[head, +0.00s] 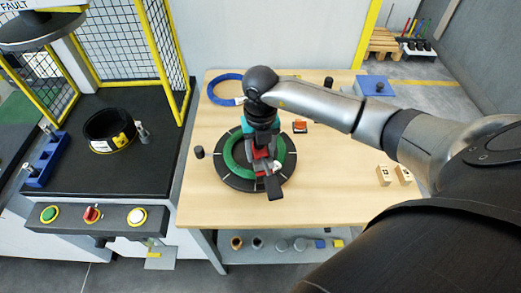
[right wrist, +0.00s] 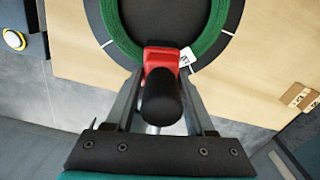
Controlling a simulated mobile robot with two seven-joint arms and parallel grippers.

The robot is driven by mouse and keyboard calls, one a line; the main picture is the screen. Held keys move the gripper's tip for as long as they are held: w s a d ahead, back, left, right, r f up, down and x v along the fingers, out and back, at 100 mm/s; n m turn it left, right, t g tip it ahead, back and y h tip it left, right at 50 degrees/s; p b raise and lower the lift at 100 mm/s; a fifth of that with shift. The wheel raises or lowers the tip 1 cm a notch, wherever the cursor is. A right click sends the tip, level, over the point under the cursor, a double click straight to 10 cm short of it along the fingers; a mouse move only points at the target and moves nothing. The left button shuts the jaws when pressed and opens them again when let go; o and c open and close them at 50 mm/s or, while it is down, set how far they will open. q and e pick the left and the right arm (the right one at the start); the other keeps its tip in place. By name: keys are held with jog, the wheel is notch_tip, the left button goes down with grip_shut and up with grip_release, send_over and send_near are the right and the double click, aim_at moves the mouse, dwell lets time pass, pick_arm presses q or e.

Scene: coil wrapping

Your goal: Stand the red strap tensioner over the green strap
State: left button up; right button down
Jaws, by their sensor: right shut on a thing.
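The green strap (head: 232,165) is a ring lying on a round black plate with white marks (head: 247,187) on the wooden table. It also shows in the right wrist view (right wrist: 208,45). The red strap tensioner (head: 262,169) has a red body (right wrist: 161,58) and a black rounded handle (right wrist: 160,100). My right gripper (head: 267,178) is shut on the tensioner, its fingers on either side of the handle. The red body overlaps the near part of the green ring; whether it touches the strap I cannot tell. My left gripper is not in view.
A blue ring (head: 224,101) lies at the table's back left. A dark cylinder (head: 199,152) stands left of the plate, and a small red-orange item (head: 300,126) lies right of it. Wooden blocks (head: 384,176) stand at the right. The front table strip is clear.

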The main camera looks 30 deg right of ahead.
jog(key=shift+f+b, duration=0.3)
jog(key=shift+f, duration=0.15)
jog(key=shift+c, duration=1.3)
grip_release()
jog(key=shift+r+p, duration=0.45)
jog(key=shift+r, duration=0.05)
notch_tip(320, 180, up, 12)
jog(key=shift+r, duration=0.1)
